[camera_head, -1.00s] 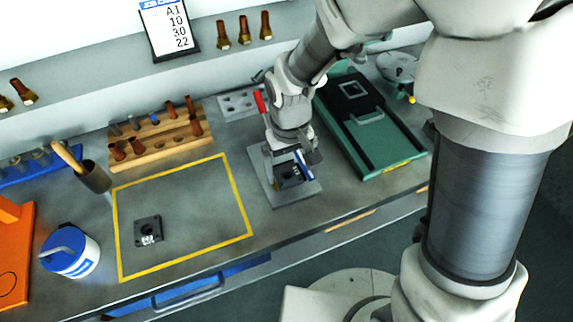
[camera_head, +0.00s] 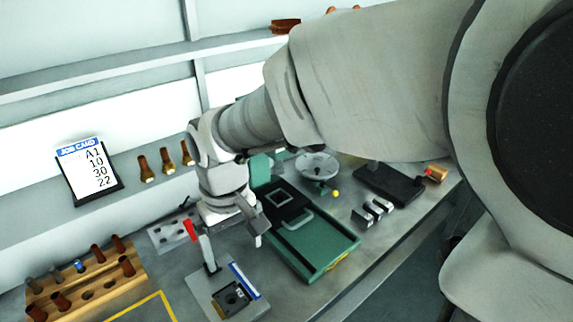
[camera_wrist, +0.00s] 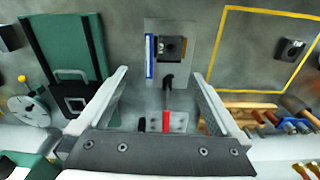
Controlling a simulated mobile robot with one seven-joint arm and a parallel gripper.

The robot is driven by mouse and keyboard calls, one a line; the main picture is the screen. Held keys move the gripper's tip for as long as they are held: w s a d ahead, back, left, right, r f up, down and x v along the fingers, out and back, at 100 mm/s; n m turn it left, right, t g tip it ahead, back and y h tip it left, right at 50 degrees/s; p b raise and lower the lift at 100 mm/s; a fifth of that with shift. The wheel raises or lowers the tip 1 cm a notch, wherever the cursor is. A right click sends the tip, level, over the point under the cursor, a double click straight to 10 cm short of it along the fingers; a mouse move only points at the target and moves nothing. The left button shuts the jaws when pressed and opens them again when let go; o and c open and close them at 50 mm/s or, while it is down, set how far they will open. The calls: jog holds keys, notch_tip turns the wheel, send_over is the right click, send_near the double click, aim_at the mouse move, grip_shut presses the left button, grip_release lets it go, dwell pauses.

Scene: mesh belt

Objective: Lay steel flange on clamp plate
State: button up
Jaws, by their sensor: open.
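The clamp plate (camera_head: 258,309) is a grey plate with a blue-and-white strip and an upright red-handled clamp (camera_head: 190,231). A dark square flange (camera_head: 231,300) with a round hole lies on it, beside the strip; it appears flat. The wrist view also shows the clamp plate (camera_wrist: 187,23) and the flange (camera_wrist: 176,47). My gripper (camera_head: 257,232) is above and behind the plate, clear of the flange. In the wrist view my gripper (camera_wrist: 162,78) is open, with nothing between its fingers. A similar dark square part (camera_wrist: 292,49) lies inside the yellow outline.
A green case (camera_head: 310,258) stands right of the clamp plate. A wooden rack with several pegs (camera_head: 90,285) is at the left. A shelf with a job card (camera_head: 88,170) runs behind. Metal blocks (camera_head: 372,212) and a round dish (camera_head: 317,166) are farther right.

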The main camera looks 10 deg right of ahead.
jog(key=s+d+r+m+t, duration=0.2)
jog(key=s+d+r, duration=0.2)
jog(key=d, duration=0.5)
jog(key=s+d+r+m+t, duration=0.3)
jog(key=s+d+r, duration=0.1)
jog(key=d, duration=0.4)
jog(key=shift+s+d+r+m, duration=0.25)
jog(key=shift+d+r+m, duration=0.05)
jog(key=shift+d, duration=0.1)
jog(key=shift+c, duration=0.3)
